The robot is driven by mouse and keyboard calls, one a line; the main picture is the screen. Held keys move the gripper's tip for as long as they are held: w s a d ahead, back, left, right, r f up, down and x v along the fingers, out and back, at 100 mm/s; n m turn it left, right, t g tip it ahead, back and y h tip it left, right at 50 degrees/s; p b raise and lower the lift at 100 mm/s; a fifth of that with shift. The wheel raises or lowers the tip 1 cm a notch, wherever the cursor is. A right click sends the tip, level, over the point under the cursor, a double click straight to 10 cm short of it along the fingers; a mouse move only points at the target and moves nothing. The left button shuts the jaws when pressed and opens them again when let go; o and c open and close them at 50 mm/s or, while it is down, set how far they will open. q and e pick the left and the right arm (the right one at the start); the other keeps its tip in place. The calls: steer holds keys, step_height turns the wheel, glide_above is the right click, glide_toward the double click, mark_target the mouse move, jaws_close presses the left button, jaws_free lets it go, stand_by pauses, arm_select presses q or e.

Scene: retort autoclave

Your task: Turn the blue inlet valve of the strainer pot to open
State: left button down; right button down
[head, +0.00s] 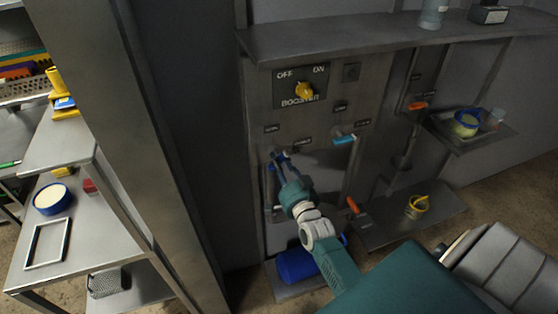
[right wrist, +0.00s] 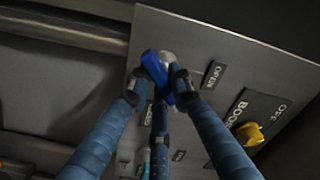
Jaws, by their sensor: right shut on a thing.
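The blue valve handle (right wrist: 156,72) sits on a grey panel in the right wrist view, by a pale round hub. My right gripper (right wrist: 157,88) has its fingers on both sides of the handle and is shut on it. An OPEN label (right wrist: 213,75) is to the right of the handle; another label below is partly hidden by a finger. In the head view my right gripper (head: 279,157) is at the panel's lower left and hides most of the handle. I cannot tell the exact handle angle or which vessel is the strainer pot. My left gripper is out of view.
A yellow BOOSTER knob (head: 303,90) is above the gripper. A light-blue handle (head: 344,140) and orange handles (head: 418,105) are to its right. A steel shelf (head: 390,38) juts out above. A grey post (head: 150,140) stands left.

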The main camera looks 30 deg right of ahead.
steer(key=n+p, duration=0.1)
steer(key=n, duration=0.3)
steer(key=shift+d+r+n, duration=0.1)
steer(key=shift+n, duration=0.3)
steer(key=n, duration=0.4)
steer(key=shift+n, duration=0.3)
steer(key=c, duration=1.5)
jaws_free()
steer(key=shift+c, duration=0.2)
steer(key=shift+s, duration=0.1)
steer(key=v, duration=1.2)
